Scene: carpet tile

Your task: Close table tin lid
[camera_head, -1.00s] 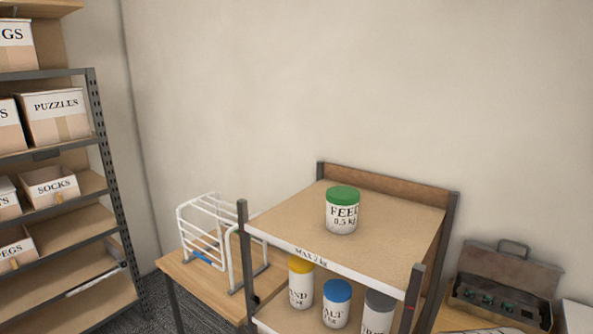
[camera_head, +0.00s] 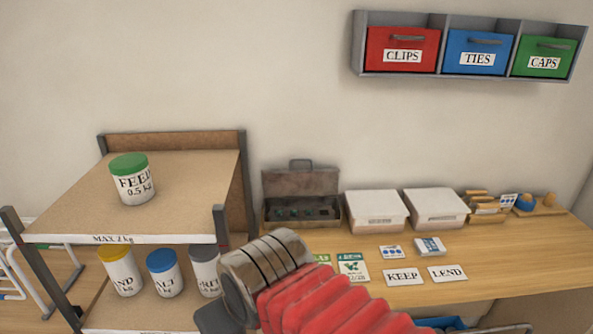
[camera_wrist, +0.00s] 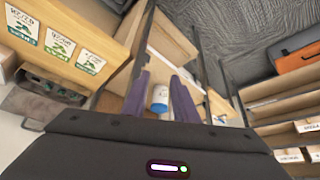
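The table tin (camera_head: 325,211), a worn grey-brown metal box, stands on the wooden table against the wall in the head view. Its lid (camera_head: 300,183), with a handle on top, is raised and leans back. Small green items show inside. The tin also shows at the left of the wrist view (camera_wrist: 52,86). My gripper (camera_wrist: 163,76) is open, its two dark purple fingers apart and pointing away from the tin. A blue-lidded can shows beyond the fingers, apart from them. In the head view my arm crosses in front of the table, and the fingers cannot be made out.
A two-level rack (camera_head: 190,190) stands left of the tin, with a green-lidded feed can (camera_head: 133,182) on top and several cans below. Two white boxes (camera_head: 375,212) stand right of the tin. Seed packets and KEEP and LEND cards (camera_head: 403,277) lie in front.

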